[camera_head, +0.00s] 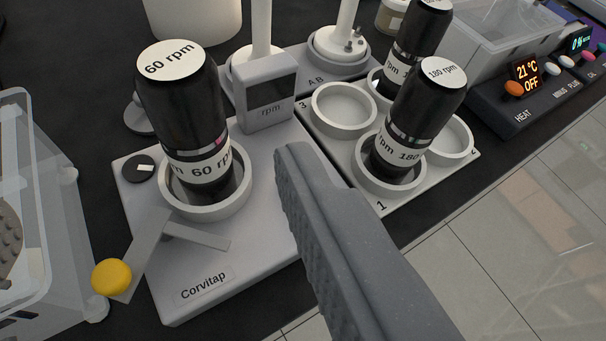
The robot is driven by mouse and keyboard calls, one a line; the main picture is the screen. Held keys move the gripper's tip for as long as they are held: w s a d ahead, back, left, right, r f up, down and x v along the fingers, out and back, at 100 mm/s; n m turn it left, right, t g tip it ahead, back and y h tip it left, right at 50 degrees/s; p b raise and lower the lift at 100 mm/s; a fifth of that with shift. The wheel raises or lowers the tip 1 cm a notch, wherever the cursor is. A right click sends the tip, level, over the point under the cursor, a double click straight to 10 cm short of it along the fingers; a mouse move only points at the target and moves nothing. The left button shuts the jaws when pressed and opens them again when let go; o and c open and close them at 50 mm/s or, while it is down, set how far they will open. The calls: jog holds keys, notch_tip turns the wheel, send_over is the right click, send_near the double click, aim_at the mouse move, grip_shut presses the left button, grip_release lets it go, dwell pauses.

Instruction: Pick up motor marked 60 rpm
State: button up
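The motor marked 60 rpm (190,120) is a black cylinder with a white top label and a white band near its base. It stands upright in the round white socket (207,208) of the light grey Corvitap unit (262,240). My gripper (297,155) reaches in from the lower right, over the right part of that unit. I see one grey finger with a ridged face toward the left. It is to the right of the motor and apart from it. No second finger can be made out, so the opening is unclear.
A motor marked 180 rpm (410,120) stands in a numbered rack (345,160) at right, with another dark motor (405,45) behind it. A lever with a yellow knob (112,277) is in front of the socket. A display box (268,92) stands behind; a clear container (35,220) is left.

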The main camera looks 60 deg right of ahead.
aim_at(173, 93)
jog(key=shift+p+x, duration=0.4)
jog(key=shift+x, duration=6.55)
jog(key=shift+d, duration=0.15)
grip_shut()
